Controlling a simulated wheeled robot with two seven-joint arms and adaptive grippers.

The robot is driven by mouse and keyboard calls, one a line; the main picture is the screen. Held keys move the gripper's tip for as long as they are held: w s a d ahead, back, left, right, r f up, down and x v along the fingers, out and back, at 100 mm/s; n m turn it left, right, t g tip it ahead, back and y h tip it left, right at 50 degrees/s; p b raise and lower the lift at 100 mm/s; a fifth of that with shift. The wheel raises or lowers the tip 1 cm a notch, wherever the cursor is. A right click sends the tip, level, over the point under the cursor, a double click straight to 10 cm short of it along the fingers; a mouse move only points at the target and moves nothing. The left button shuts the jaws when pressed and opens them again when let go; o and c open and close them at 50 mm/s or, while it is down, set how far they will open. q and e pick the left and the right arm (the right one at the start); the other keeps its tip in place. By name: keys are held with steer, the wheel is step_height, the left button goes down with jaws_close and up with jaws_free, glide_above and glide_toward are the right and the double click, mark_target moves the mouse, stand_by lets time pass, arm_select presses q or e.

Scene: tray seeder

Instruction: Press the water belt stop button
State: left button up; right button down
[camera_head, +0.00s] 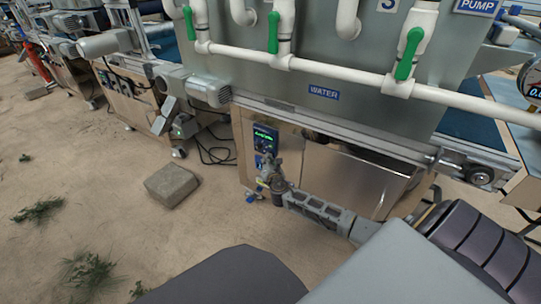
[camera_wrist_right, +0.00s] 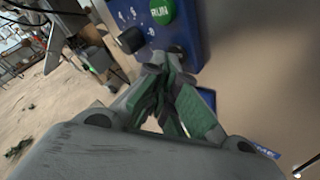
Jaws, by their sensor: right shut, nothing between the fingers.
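The blue water belt control panel (camera_head: 265,137) is on the front of the metal cabinet under the WATER label; its upper part has a lit green display. In the right wrist view the panel (camera_wrist_right: 194,35) shows a green RUN button (camera_wrist_right: 162,11) and a black knob (camera_wrist_right: 131,40). No stop button can be made out; my fingers cover part of the panel's lower area. My right gripper (camera_head: 266,162) is shut and empty, with its fingertips (camera_wrist_right: 166,66) at the panel's lower part, below the RUN button. I cannot tell whether they touch it. My left gripper is not in view.
White pipes (camera_head: 300,64) with green valve handles run across the grey water tank (camera_head: 455,70) above the panel. A concrete block (camera_head: 171,185) lies on the sandy floor to the left. Cables hang left of the cabinet (camera_head: 330,175). Open floor lies at front left.

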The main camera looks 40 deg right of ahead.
steer(key=shift+a, duration=0.1)
stand_by(0.3)
steer(key=shift+s+a+p, duration=0.3)
steer(key=shift+s+a, duration=0.05)
steer(key=shift+a, duration=0.25)
steer(key=shift+a, duration=0.1)
steer(key=a, duration=0.1)
steer(key=s+a+p, duration=0.1)
steer(key=a, duration=0.1)
steer(key=s+a, duration=0.1)
steer(key=shift+a, duration=0.25)
stand_by(0.5)
stand_by(0.5)
